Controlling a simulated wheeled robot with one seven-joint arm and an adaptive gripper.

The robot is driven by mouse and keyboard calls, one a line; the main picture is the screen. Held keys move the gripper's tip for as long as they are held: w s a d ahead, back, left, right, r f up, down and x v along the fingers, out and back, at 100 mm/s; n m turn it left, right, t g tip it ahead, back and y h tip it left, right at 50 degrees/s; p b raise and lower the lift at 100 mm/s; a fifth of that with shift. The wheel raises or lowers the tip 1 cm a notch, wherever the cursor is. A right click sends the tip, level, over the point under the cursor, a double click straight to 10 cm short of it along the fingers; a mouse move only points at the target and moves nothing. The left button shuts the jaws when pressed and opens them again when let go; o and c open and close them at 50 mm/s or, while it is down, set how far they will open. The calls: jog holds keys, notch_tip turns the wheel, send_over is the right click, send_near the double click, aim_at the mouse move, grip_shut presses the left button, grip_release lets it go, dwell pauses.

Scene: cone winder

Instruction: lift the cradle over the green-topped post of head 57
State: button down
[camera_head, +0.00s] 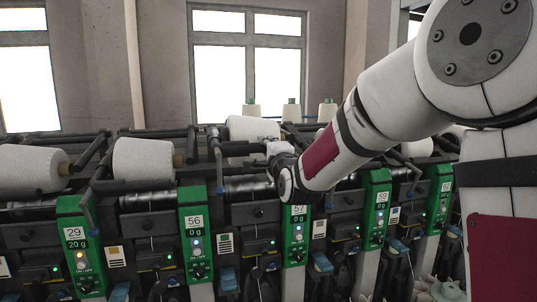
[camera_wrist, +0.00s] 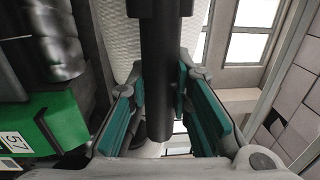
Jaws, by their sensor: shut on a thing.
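The green-topped post of head 57 (camera_head: 295,235) stands right of centre in the head view, just below my wrist. Its green top with a 57 label also shows at the left of the wrist view (camera_wrist: 52,122). My gripper (camera_wrist: 162,85) has its teal pads on either side of a dark round bar of the cradle (camera_wrist: 160,45) and is shut on it. In the head view the cradle (camera_head: 238,148) reaches left from my gripper, in front of a white yarn cone (camera_head: 250,127).
A white cone (camera_head: 143,160) lies at head 56. Several small cones stand upright behind the machine, below the window (camera_head: 247,65).

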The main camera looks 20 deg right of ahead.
jog(key=shift+f, duration=0.15)
jog(key=c, duration=1.4)
grip_release()
jog(key=shift+c, duration=0.2)
jog(key=shift+s, duration=0.1)
jog(key=s+f, duration=0.1)
jog(key=s, duration=1)
jog(key=shift+s, duration=0.4)
